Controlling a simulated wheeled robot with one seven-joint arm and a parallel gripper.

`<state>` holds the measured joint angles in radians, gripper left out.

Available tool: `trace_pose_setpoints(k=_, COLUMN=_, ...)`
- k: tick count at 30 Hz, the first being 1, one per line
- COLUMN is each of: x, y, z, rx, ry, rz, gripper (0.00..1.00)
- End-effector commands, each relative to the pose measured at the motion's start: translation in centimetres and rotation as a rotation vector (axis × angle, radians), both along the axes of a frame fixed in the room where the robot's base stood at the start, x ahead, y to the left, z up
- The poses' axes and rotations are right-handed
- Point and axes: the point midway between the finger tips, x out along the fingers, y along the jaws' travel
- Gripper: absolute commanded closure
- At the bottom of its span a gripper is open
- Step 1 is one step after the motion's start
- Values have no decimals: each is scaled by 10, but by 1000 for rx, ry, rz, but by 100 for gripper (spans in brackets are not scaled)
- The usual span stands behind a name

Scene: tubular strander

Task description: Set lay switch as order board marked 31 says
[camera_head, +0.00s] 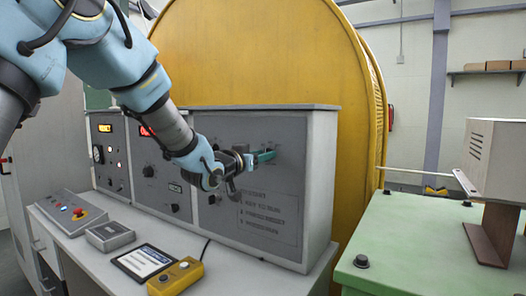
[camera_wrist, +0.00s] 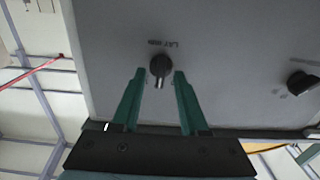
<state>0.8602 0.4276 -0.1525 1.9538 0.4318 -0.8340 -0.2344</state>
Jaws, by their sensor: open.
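The lay switch (camera_wrist: 161,66) is a black rotary knob on the grey panel, with a small label starting "LAY" that appears upside down in the wrist view. Its narrow lower end points toward my gripper's base in that view. My gripper (camera_wrist: 156,82) is open, its two green fingers on either side of the knob with gaps showing. In the head view my gripper (camera_head: 266,157) is at the upper part of the right-hand panel and hides the switch. I cannot make out any board marked 31.
A second black knob (camera_wrist: 302,83) is on the same panel. A tablet-like display (camera_head: 146,261) and a yellow box with buttons (camera_head: 176,278) lie on the desk. A green cabinet (camera_head: 420,240) stands at the right. Printed panel text (camera_head: 268,213) is too small to read.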

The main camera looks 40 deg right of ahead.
Motion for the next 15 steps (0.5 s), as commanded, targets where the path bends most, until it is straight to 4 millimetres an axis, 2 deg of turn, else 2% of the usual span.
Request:
trace_pose_setpoints(k=10, x=1, y=-4, z=-1, rx=1, ry=0, rz=1, gripper=56)
trace_pose_setpoints(k=15, x=1, y=-4, z=-1, rx=0, ry=0, rz=1, gripper=75)
